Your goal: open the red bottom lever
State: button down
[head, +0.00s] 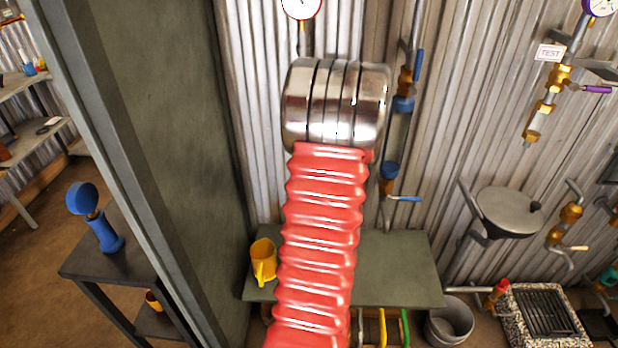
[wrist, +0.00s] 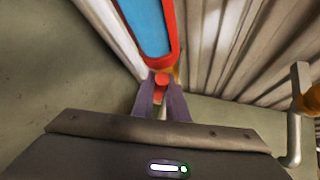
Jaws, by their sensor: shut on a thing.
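In the wrist view my gripper (wrist: 162,88) has its two purple-grey fingers close together, shut on a small red piece (wrist: 162,79). This looks like the end of the red lever, but most of its shape is hidden by the fingers. Just beyond it, a blue surface with a red border (wrist: 172,50) runs up and out of the picture; I cannot tell whether it joins the red piece. In the head view my red ribbed arm cover and metal joint fill the middle. They hide my gripper and the red lever.
A pipe with a blue-handled valve (head: 404,103) and a lower blue lever (head: 404,198) stands right of my arm. A green-grey bench (head: 410,270) holds a yellow mug (head: 263,262). A bucket (head: 450,322) and a grate (head: 545,310) lie right. A grey partition (head: 185,150) stands left.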

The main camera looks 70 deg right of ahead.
jog(key=shift+w+a+f, duration=0.1)
jog(key=shift+w+a, duration=0.1)
jog(key=c, duration=1.8)
grip_release()
jog(key=shift+d, duration=0.1)
jog(key=shift+o, duration=0.2)
jog(key=shift+s, duration=0.1)
jog(key=v, duration=1.3)
jog(key=shift+s+r, duration=0.2)
jog(key=shift+s, duration=0.05)
jog(key=shift+w+a, duration=0.1)
jog(key=shift+a, duration=0.15)
